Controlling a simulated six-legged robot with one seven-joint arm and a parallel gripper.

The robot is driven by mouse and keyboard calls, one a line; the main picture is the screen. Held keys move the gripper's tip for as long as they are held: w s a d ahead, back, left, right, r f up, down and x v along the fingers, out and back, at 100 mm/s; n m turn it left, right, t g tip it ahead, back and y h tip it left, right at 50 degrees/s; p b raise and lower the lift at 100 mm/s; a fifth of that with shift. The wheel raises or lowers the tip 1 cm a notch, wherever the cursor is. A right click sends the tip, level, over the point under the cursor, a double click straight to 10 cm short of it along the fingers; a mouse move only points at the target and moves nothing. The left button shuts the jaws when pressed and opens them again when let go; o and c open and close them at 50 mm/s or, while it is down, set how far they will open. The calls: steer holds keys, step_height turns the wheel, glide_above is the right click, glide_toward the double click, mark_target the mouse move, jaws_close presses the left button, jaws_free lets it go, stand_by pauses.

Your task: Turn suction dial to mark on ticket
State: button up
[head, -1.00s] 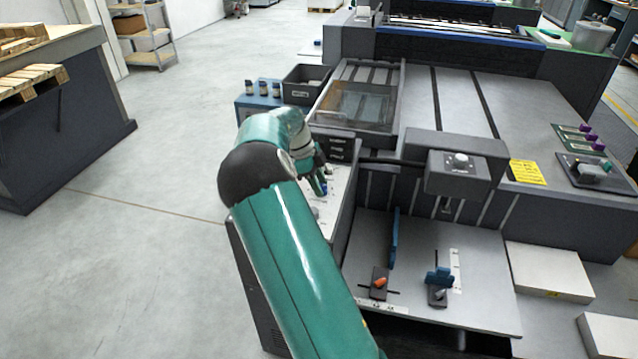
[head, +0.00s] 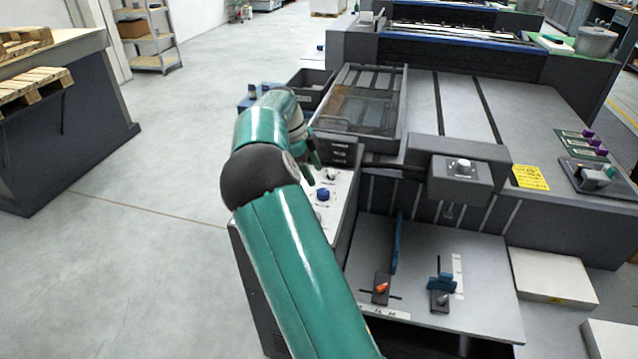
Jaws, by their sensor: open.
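A blue knob (head: 322,194) stands on the white control panel (head: 343,190) on the near left side of the machine. Other small knobs and marks on that panel are too small to read. My gripper (head: 314,168) is open, just above and behind the blue knob and apart from it. My arm partly hides the gripper and the panel. A yellow ticket (head: 529,177) with dark writing lies on the machine's top at the right; its text is not legible. A pale round knob (head: 462,165) sits on a dark box. No label shows which knob is the suction dial.
A clear-lidded tray (head: 358,108) and a dark bin (head: 309,88) lie beyond my gripper. Below, a grey board carries an orange-knobbed clamp (head: 381,289) and a blue guide (head: 440,283).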

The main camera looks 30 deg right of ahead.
steer(key=v, duration=0.7)
stand_by(0.3)
